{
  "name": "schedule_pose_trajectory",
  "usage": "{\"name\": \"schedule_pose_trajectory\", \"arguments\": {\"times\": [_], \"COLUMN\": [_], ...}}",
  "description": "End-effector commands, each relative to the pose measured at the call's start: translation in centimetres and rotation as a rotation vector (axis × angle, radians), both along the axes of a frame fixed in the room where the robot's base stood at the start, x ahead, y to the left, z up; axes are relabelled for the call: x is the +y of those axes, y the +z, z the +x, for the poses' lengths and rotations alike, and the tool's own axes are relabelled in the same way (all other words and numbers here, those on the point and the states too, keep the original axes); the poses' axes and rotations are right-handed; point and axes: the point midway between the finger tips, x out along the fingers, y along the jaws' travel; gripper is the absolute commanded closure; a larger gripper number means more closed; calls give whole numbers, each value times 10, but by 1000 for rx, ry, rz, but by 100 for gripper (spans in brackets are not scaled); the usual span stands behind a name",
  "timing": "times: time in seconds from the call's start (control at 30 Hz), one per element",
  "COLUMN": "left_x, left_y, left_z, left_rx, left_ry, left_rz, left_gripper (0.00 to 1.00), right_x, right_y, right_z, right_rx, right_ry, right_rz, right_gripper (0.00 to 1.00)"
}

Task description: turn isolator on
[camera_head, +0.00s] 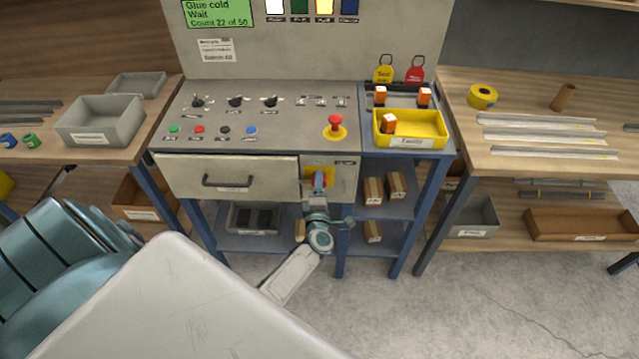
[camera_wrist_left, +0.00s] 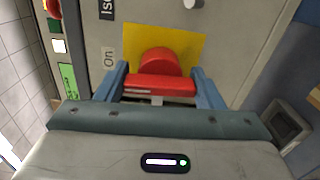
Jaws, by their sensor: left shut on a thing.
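The isolator is a red rotary handle on a yellow plate (camera_head: 308,173), on the front panel of the grey console, right of the drawer. In the left wrist view the red handle (camera_wrist_left: 158,84) lies across the picture in front of the yellow plate (camera_wrist_left: 190,45). A dark "On" label (camera_wrist_left: 108,55) stands left of the plate there. My left gripper (camera_head: 319,183) is at the isolator, and its blue fingers (camera_wrist_left: 160,90) are shut on the two ends of the red handle. In the head view the gripper hides part of the handle. My right gripper is not in view.
A drawer with a dark handle (camera_head: 228,182) is left of the isolator. A red emergency button (camera_head: 336,124) and several knobs sit on the console top above. A yellow tray (camera_head: 437,141) stands to the right. Shelves with small boxes (camera_head: 373,190) are below it.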

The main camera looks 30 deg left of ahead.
Motion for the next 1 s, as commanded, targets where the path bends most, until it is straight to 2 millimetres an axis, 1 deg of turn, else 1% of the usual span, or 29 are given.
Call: {"name": "schedule_pose_trajectory", "arguments": {"times": [0.03,0.2,0.7,0.73,0.8,0.83,1.0], "left_x": [0,0,0,0,0,0,0], "left_y": [1,0,-2,-2,-1,-1,-1], "left_z": [0,0,-1,-1,-1,0,0], "left_rx": [11,32,42,42,41,41,40], "left_ry": [0,0,0,0,0,0,0], "left_rz": [14,48,65,65,64,64,63], "left_gripper": [79,79,79,32,19,16,16], "right_x": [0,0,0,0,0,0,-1], "right_y": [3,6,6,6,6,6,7], "right_z": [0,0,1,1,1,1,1], "right_rx": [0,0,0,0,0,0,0], "right_ry": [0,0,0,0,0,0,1], "right_rz": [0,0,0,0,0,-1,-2], "right_gripper": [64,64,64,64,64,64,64]}}
